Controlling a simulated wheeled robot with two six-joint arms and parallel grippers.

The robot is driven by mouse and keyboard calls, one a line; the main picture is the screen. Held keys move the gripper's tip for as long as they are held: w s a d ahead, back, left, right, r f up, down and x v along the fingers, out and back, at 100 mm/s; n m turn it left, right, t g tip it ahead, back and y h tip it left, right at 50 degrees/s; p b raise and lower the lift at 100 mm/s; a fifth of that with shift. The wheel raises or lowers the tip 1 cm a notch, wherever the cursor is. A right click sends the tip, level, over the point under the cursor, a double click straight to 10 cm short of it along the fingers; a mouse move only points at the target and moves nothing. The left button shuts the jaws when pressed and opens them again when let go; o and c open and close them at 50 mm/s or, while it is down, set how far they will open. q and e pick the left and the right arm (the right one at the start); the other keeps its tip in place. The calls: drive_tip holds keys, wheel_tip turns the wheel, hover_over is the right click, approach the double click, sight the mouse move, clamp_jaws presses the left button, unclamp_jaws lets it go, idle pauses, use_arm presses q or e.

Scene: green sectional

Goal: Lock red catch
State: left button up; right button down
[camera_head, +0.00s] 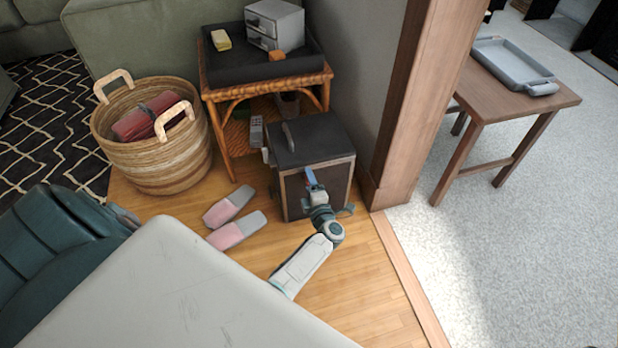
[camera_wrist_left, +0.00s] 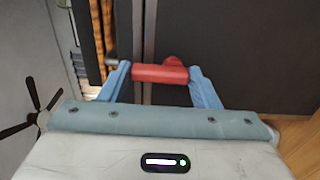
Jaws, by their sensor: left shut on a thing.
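The red catch (camera_wrist_left: 160,73) shows in the left wrist view as a short red bar with a stub at its right end. It lies across a narrow seam between dark panels. My left gripper (camera_wrist_left: 160,84) has its blue fingers at the bar's two ends and is shut on it. In the head view, my left gripper (camera_head: 311,182) is at the front of a dark box with a light frame (camera_head: 312,150), which stands on the floor; the catch is hidden there. My right gripper is not in view.
A wicker basket (camera_head: 150,160) and two pink-and-grey slippers (camera_head: 236,231) are left of the box. A rattan table (camera_head: 262,88) stands behind it. A wooden post (camera_head: 412,100) is close on its right. A pale surface (camera_head: 170,300) fills the lower left.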

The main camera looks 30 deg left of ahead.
use_arm(q)
drive_tip(key=o, duration=1)
drive_tip(key=p+v, duration=0.2)
drive_tip(key=v, duration=0.9)
